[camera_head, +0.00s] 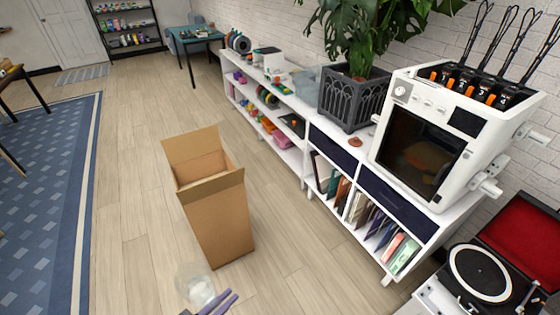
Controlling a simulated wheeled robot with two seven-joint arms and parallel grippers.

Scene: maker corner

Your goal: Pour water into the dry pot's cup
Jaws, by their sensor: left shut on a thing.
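My left gripper (217,303), with purple fingers, shows at the bottom edge. It is shut on a clear, see-through vessel (195,285), which is held above the floor in front of the cardboard box. Something whitish shows in the vessel's lower part; I cannot tell whether it is water. A dark grey pot (347,101) with a large leafy plant stands on the low white shelf, far from my left gripper. I cannot make out a cup at this pot. My right gripper is not in view.
A tall open cardboard box (218,222) stands on the floor just beyond the vessel. A white 3D printer (483,128) stands right of the pot, with a record player (480,273) at lower right. A small reddish disc (355,141) lies before the pot. Wooden floor left of the box is clear.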

